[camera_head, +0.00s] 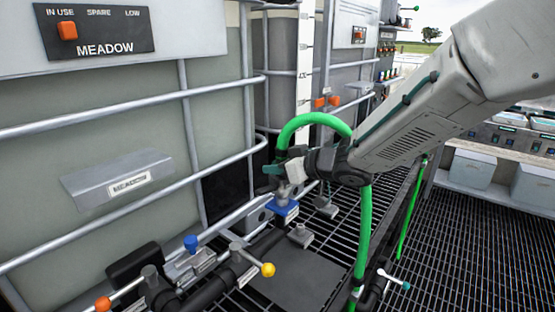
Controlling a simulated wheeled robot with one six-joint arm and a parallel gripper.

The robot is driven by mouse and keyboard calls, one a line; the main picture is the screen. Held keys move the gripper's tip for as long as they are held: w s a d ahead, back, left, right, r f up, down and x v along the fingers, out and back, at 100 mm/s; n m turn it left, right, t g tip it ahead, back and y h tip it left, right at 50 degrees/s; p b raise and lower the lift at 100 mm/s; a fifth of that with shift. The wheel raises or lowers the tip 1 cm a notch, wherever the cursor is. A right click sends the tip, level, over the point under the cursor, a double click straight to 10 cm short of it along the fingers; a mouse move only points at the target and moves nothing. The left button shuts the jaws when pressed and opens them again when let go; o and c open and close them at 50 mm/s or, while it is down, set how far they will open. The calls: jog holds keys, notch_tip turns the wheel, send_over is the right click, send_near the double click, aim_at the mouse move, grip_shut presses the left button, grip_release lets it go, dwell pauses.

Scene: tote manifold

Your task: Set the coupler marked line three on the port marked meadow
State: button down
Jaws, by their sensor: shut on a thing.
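My gripper (285,178) is shut on a grey coupler (297,170) at the end of a green hose (318,119). The hose arches up over my wrist and drops to the grating. No line three marking can be read on the coupler. The large tote at left carries a MEADOW panel (98,32) and a grey bracket labelled MEADOW (130,184). Just below my gripper is a blue block-like fitting (283,208); I cannot tell whether the coupler touches it. No port with a readable meadow mark shows.
Black pipework with an orange-knobbed handle (103,303), a blue knob (191,243) and a yellow-knobbed handle (267,270) lies at the front. Metal tote rails (130,124) run close left of my gripper. A second tote stands behind. Open grating (470,250) lies at right.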

aim_at(277, 179)
jog(key=shift+f, duration=1.7)
jog(key=c, duration=1.1)
grip_release()
